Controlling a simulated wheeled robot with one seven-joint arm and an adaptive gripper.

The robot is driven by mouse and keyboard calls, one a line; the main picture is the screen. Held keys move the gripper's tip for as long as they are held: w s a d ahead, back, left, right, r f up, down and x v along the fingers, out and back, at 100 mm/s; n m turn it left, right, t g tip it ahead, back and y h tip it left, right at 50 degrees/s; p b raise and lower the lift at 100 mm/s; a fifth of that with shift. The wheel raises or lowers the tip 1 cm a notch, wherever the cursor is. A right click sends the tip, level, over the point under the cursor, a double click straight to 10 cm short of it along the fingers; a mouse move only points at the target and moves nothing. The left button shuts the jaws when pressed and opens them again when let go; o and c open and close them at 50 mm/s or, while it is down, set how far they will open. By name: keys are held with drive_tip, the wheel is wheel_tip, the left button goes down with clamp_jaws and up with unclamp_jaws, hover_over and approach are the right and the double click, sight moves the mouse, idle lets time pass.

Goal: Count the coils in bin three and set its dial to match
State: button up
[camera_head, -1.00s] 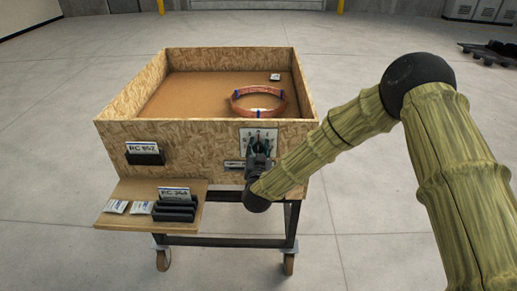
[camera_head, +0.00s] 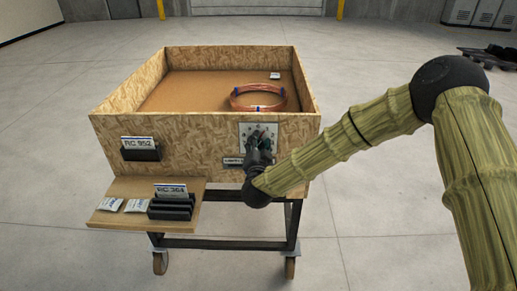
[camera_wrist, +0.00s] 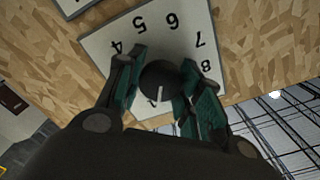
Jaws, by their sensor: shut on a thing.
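The wooden bin (camera_head: 170,135) stands on a wheeled cart and holds a copper coil (camera_head: 259,98) with blue ties at its right. I cannot tell how many coils are stacked there. A white dial plate (camera_head: 245,129) is on the bin's front, at the right. In the wrist view the dial plate (camera_wrist: 155,40) shows the numbers 4 to 8 around a round dark knob (camera_wrist: 160,77). The knob's white pointer line points down in that view, away from those numbers. My gripper (camera_wrist: 160,85) is shut on the knob, one finger on each side. In the head view my gripper (camera_head: 262,140) hides the knob.
A label reading RC 952 (camera_head: 138,142) is on the bin's front left. A side shelf (camera_head: 190,222) holds a black rack (camera_head: 171,207) with an RC 364 card, and small white packets (camera_head: 110,204). A small white tag (camera_head: 275,76) lies inside the bin.

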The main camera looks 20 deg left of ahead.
drive_tip(key=shift+m+b, duration=0.35)
drive_tip(key=shift+m, duration=0.25)
drive_tip(key=o, duration=1)
drive_tip(key=shift+o, duration=0.2)
drive_tip(key=v, duration=1.2)
